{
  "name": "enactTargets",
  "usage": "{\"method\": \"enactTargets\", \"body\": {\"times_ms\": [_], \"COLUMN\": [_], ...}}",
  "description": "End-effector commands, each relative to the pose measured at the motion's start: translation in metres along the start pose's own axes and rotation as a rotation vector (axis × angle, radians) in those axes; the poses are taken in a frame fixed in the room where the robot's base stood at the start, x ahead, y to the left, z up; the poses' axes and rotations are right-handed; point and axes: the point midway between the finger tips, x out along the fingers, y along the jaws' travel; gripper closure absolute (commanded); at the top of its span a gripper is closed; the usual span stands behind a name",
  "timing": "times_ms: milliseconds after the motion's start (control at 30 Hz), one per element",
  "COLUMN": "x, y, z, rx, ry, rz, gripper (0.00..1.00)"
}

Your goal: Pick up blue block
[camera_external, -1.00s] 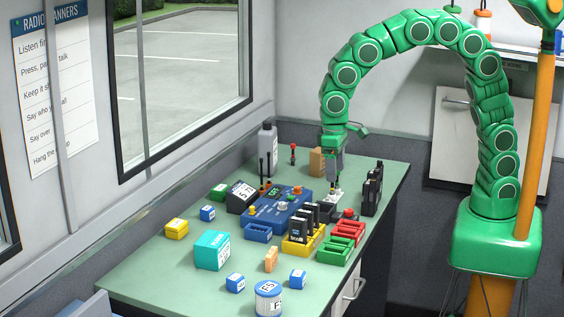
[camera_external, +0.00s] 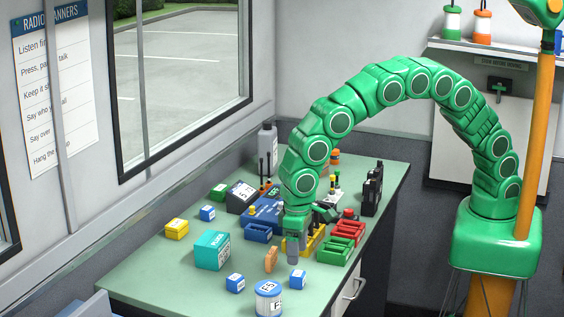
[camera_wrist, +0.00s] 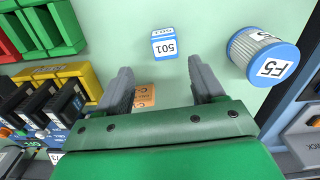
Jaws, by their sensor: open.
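A small blue block (camera_external: 298,280) with a white label lies on the green table in front of my gripper (camera_external: 296,258) in the external view. In the wrist view the blue block (camera_wrist: 164,45), marked 501, is ahead of and roughly centred between my gripper's (camera_wrist: 162,76) two grey fingers. The fingers are apart, with nothing between their tips. Two more blue blocks are in the external view: one left of the can (camera_external: 235,283), one farther back (camera_external: 207,213).
A blue-and-white can (camera_external: 268,298) marked F5 stands beside the block. An orange block (camera_external: 271,260) is close to the gripper, partly hidden in the wrist view (camera_wrist: 146,98). A green tray (camera_external: 334,251), red tray (camera_external: 346,228) and teal box (camera_external: 212,250) stand nearby.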

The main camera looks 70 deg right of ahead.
Motion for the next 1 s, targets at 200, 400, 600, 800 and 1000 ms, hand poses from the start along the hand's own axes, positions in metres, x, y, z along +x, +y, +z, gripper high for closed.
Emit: {"method": "enactTargets", "body": {"times_ms": [200,400,600,800,1000], "x": [0.016,0.031,0.047,0.072,0.081], "y": [-0.004,-0.004,-0.006,-0.008,-0.009], "z": [0.002,0.001,0.004,0.006,0.005], "rx": [0.000,0.000,0.000,-0.001,-0.001], "ry": [-0.003,-0.001,-0.002,-0.002,0.000], "rz": [0.001,-0.002,0.000,0.000,-0.002], "gripper": [0.32,0.32,0.32,0.32,0.32]}}
